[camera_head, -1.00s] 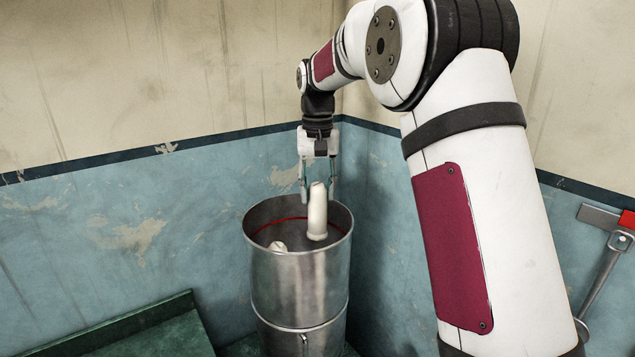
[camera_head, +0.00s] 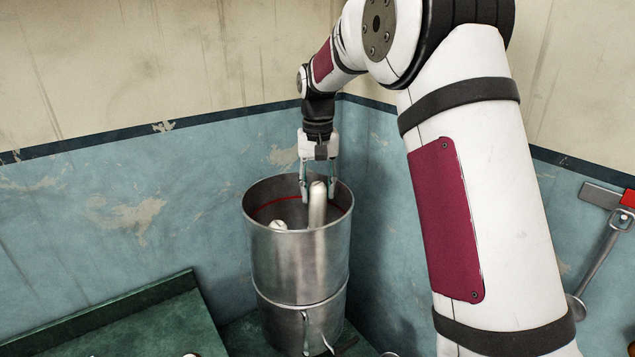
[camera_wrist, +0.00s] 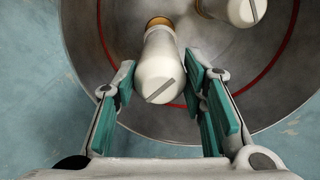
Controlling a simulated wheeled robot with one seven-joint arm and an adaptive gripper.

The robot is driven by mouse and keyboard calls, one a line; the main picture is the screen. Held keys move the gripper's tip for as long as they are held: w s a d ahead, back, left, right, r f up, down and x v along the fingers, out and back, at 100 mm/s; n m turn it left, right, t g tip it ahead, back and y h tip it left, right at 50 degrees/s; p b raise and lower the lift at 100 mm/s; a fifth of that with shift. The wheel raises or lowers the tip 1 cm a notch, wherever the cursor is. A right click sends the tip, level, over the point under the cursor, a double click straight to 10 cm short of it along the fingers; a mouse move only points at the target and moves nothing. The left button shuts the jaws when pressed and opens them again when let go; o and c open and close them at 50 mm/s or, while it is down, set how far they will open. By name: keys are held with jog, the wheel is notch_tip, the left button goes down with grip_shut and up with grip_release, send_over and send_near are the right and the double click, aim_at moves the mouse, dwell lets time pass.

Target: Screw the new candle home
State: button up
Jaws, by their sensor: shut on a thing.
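A white candle (camera_head: 317,205) with a slotted end stands roughly upright inside a tall metal cylinder (camera_head: 298,262). My gripper (camera_head: 317,193) reaches down from above and is shut on this candle. In the wrist view the candle (camera_wrist: 163,62) sits between the green finger pads, slotted end towards the camera, with a brass-coloured ring at its far end. Its lower end is hidden behind the cylinder's front wall in the head view, so I cannot tell whether it is seated. A second white candle (camera_head: 278,225) sits lower, to the left; the wrist view shows it at the top (camera_wrist: 240,8).
The cylinder wall, with a red line (camera_wrist: 285,45) inside, surrounds the fingers closely. Blue and cream walls (camera_head: 100,210) meet in a corner behind it. A green surface (camera_head: 150,325) lies at lower left. A metal tool (camera_head: 600,250) hangs at right.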

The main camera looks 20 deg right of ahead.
aim_at(318, 211)
jog(key=shift+f+b, duration=0.3)
jog(key=shift+f, duration=2.95)
jog(key=m, duration=0.4)
jog(key=shift+m+b, duration=0.3)
jog(key=shift+b, duration=0.05)
jog(key=shift+m, duration=0.3)
jog(key=m, duration=0.5)
